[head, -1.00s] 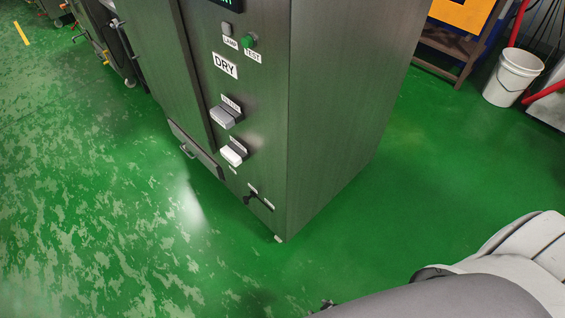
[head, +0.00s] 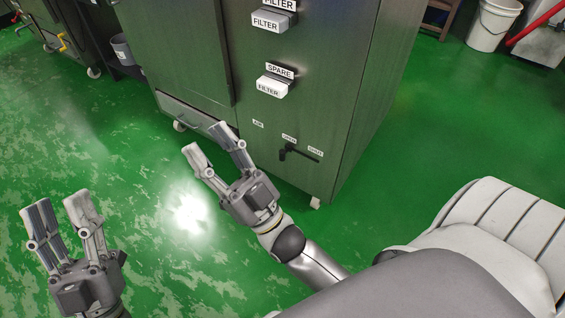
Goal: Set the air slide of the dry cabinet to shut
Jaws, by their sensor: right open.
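The dry cabinet (head: 335,90) is a dark grey metal cabinet filling the upper middle of the head view. The air slide is low on its front: a black knob (head: 283,154) on a dark slot that runs right. The knob sits at the slot's left end, below the OPEN label (head: 289,138); the SHUT label (head: 315,153) is at the right end. An AIR label (head: 258,124) is to the left. My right gripper (head: 208,140) is open and empty, left of the knob and apart from it. My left gripper (head: 57,207) is open and empty at the lower left.
Two filter handles, the upper (head: 271,21) and the lower spare one (head: 271,87), stick out above the slide. A low drawer (head: 188,115) is at the cabinet's left foot. A white bucket (head: 493,24) stands at the back right. Green floor is clear right of the cabinet.

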